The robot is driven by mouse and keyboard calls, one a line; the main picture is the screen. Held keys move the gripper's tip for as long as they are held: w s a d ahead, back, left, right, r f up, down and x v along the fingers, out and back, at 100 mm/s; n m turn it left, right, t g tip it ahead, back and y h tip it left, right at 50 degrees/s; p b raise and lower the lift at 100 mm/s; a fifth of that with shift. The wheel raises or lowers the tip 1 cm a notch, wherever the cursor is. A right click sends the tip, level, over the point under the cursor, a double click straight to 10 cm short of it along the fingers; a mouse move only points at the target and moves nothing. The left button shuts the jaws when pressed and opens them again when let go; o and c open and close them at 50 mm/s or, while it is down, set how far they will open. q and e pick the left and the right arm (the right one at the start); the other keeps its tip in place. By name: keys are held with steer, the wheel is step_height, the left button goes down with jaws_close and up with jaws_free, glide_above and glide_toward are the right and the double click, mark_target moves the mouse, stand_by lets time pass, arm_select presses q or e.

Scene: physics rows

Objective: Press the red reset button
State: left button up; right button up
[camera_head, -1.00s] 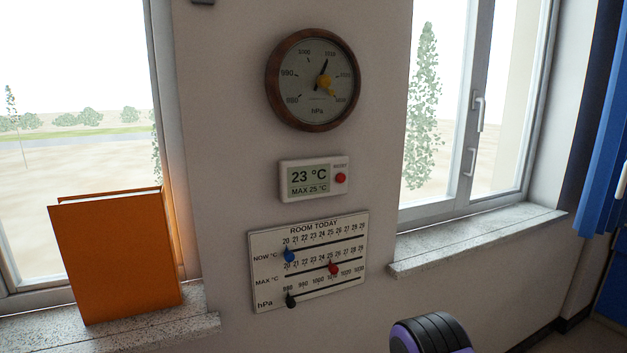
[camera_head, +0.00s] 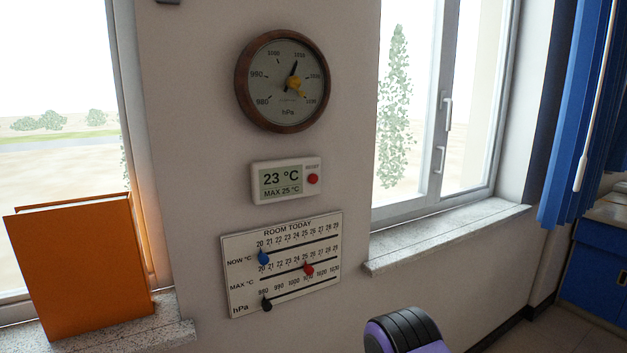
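The red reset button (camera_head: 313,179) is a small round knob on the right side of a white digital thermometer (camera_head: 286,180) fixed to the wall. Its display reads 23 °C and MAX 25 °C. A black and purple part of my arm (camera_head: 408,332) shows at the bottom edge, below and to the right of the thermometer, well apart from it. Neither gripper shows in the view.
A round barometer (camera_head: 268,108) hangs above the thermometer. A ROOM TODAY slider board (camera_head: 300,282) is below it. An orange box-like object (camera_head: 80,268) stands on the left sill. A stone sill (camera_head: 445,238) juts out at right, near blue cabinets (camera_head: 590,268).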

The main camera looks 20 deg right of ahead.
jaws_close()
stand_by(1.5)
